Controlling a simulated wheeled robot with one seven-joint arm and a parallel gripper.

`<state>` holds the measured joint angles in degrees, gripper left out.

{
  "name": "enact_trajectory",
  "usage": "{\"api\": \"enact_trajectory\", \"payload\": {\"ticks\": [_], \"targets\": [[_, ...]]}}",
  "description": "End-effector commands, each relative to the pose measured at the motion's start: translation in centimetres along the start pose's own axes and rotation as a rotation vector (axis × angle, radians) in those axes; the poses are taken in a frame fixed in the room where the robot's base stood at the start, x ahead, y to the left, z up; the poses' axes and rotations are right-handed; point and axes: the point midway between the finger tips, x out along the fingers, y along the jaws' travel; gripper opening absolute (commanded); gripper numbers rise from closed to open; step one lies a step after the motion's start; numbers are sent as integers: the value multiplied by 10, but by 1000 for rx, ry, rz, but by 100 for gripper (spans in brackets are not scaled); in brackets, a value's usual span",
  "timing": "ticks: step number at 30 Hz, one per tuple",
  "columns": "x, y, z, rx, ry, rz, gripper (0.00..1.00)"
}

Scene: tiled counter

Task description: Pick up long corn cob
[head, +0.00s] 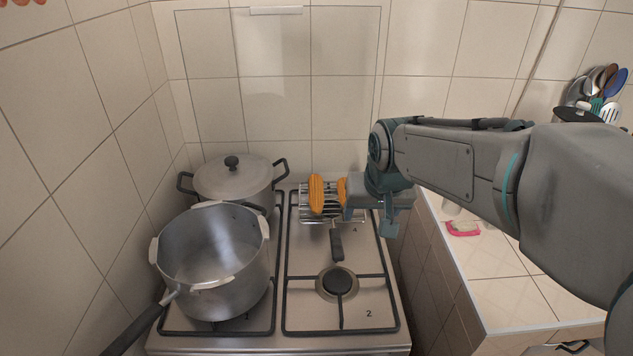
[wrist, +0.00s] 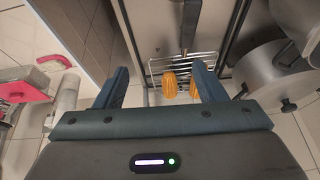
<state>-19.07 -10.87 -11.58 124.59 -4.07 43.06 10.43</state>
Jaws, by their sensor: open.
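Two orange corn cobs lie on a wire grill rack (head: 333,217) on the back right burner. The left cob (head: 316,194) shows nearly whole in the head view; the right cob (head: 342,190) is partly covered by my gripper (head: 352,198). I cannot tell for sure which is longer. In the wrist view, one cob (wrist: 170,84) shows between the open fingers of my gripper (wrist: 161,78), beyond the tips. The other cob (wrist: 194,89) is partly hidden by the right finger. My gripper is empty, close to the rack's right side.
An open pot (head: 213,262) stands at the front left, and a lidded pot (head: 233,182) stands behind it. The front right burner (head: 338,283) is bare. The rack's dark handle (head: 337,243) points forward. Tiled walls close off the back and left. A pink-edged item (head: 463,228) lies on the right counter.

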Motion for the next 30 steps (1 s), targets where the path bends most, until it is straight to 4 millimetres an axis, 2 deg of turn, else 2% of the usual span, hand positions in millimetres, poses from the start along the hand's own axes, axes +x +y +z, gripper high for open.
{"api": "enact_trajectory", "payload": {"ticks": [1,3,6,10,13,19,30], "targets": [[11,-14,-21,-9,13,1,64],[22,-30,-49,-11,44,7,64],[38,-52,-82,-14,87,16,64],[52,-77,-111,-23,134,28,64],[58,-89,-123,-27,157,33,64],[74,-94,-133,-28,169,38,64],[134,-91,-142,-27,169,37,64]]}}
